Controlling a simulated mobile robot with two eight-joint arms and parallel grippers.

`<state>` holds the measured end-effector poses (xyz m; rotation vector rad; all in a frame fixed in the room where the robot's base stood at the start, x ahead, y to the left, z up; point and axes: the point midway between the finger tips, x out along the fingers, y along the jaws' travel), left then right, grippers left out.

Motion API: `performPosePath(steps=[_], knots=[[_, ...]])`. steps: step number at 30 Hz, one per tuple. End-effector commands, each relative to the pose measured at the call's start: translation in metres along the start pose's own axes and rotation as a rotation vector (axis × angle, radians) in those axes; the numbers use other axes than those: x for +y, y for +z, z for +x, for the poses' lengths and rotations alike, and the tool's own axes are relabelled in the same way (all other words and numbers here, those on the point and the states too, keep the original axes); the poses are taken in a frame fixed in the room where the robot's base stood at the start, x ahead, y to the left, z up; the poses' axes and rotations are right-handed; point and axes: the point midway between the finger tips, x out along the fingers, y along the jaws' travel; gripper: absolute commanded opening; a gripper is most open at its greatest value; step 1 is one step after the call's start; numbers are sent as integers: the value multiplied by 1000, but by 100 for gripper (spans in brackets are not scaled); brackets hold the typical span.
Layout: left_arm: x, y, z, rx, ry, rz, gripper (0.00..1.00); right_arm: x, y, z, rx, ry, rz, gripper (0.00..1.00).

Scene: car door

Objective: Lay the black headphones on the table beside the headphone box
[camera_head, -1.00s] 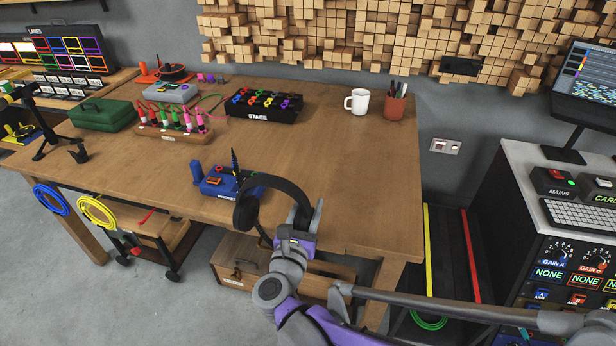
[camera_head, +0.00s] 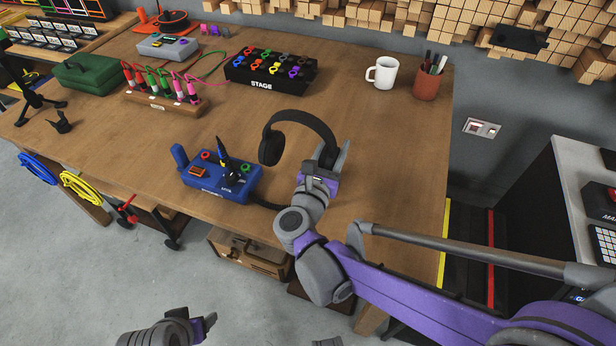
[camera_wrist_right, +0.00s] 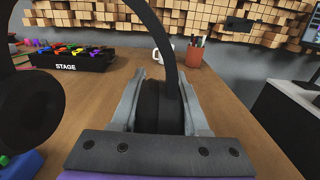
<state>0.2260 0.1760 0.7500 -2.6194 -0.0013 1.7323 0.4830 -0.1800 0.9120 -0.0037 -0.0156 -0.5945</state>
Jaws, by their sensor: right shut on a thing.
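The black headphones (camera_head: 270,148) hang in my right gripper (camera_head: 332,158) above the right half of the table. In the right wrist view, the gripper is shut on one ear cup (camera_wrist_right: 159,105), between its two fingers. The other ear cup (camera_wrist_right: 28,110) is free at the left, joined by the arched headband. A small blue box (camera_head: 222,178) with coloured knobs stands near the table's front edge, left of the headphones; its label is too small to read. My left gripper (camera_head: 203,326) shows at the bottom of the head view, away from the table; its jaws are unclear.
The wooden table (camera_head: 390,150) is clear at the right. A black STAGE box (camera_head: 270,75), a white mug (camera_head: 383,72) and a pen cup (camera_head: 427,84) stand at the back. Microphones in a wooden holder (camera_head: 162,104) stand further left.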

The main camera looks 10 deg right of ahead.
Motion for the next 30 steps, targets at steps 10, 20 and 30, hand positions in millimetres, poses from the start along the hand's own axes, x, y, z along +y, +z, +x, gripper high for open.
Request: performPosePath(steps=[10, 20, 30], knots=[[0, 9, 24, -9, 0, 0, 70, 0, -55, -1, 0, 0, -1, 0], [0, 13, 38, -14, 0, 0, 70, 0, -88, -1, 0, 0, 0, 0], [0, 14, 43, -16, 0, 0, 70, 0, -100, -2, -1, 0, 1, 0]])
